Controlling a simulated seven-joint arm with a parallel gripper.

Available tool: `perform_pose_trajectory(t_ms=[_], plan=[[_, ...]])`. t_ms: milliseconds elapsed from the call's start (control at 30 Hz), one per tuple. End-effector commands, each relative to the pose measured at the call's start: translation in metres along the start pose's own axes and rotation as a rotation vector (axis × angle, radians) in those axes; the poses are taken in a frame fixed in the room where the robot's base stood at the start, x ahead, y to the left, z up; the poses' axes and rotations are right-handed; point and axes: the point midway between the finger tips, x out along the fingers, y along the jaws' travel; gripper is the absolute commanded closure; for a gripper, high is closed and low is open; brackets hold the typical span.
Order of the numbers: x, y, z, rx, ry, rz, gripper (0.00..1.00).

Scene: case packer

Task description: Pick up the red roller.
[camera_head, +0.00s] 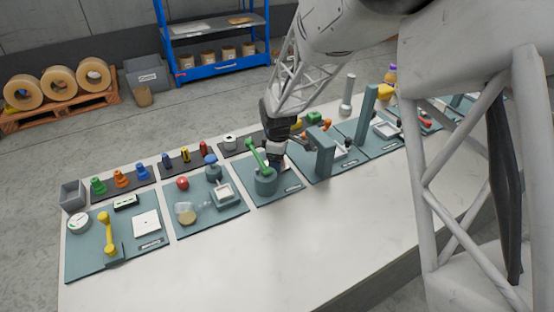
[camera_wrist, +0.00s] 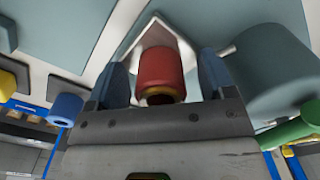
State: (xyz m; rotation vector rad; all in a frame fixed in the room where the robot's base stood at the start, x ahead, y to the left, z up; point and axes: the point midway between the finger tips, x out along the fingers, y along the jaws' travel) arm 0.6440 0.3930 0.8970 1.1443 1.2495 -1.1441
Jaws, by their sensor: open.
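The red roller (camera_wrist: 160,70) is a short red cylinder with a yellowish ring and a dark hole at its near end. In the wrist view it sits between the two blue-grey fingers of my gripper (camera_wrist: 163,62), with a gap on each side. The gripper is open. A white angular holder or tray (camera_wrist: 186,50) shows behind the roller. In the head view my gripper (camera_head: 277,158) is low over the row of stations, behind the green lever; I cannot make out the roller there.
The green lever (camera_head: 256,152) on its teal round base (camera_head: 265,186) stands close beside my gripper. A teal post station (camera_head: 321,160) is to the right. A blue cylinder (camera_wrist: 65,108) shows at left in the wrist view. The white table's front (camera_head: 300,235) is clear.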

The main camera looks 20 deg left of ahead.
Motion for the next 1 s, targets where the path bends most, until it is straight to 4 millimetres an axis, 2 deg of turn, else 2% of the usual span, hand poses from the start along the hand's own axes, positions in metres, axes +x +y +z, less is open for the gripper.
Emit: perform_pose_trajectory(t_ms=[167,200,567,833,1000], plan=[[0.000,0.000,0.000,0.000,0.000,0.000,0.24],[0.000,0.000,0.000,0.000,0.000,0.000,0.27],[0.000,0.000,0.000,0.000,0.000,0.000,0.82],[-0.002,0.000,0.000,0.000,0.000,0.000,0.82],[-0.011,0.000,0.000,0.000,0.000,0.001,0.82]])
